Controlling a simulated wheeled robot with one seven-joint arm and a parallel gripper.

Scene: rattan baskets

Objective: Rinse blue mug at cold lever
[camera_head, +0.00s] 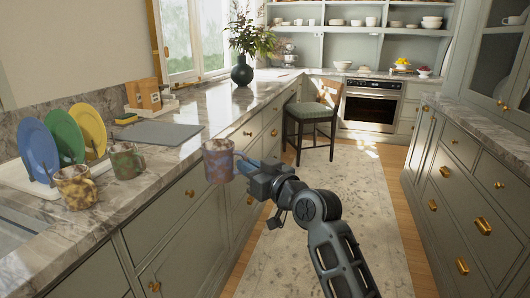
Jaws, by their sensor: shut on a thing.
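The blue mug (217,163), speckled purple-blue and brown, is held upright in the air just off the left counter's front edge. My gripper (246,168) is shut on its right side, where the handle is; the exact contact is hard to make out. Part of a sink (18,225) shows at the lower left edge of the view. No tap or cold lever is in view.
A yellow-brown mug (76,187) and a green-red mug (126,161) stand on the left counter (160,175). Behind them are blue (37,147), green (64,137) and yellow (91,128) plates. A grey board (160,133) lies beyond. A stool (312,117) stands in the aisle.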

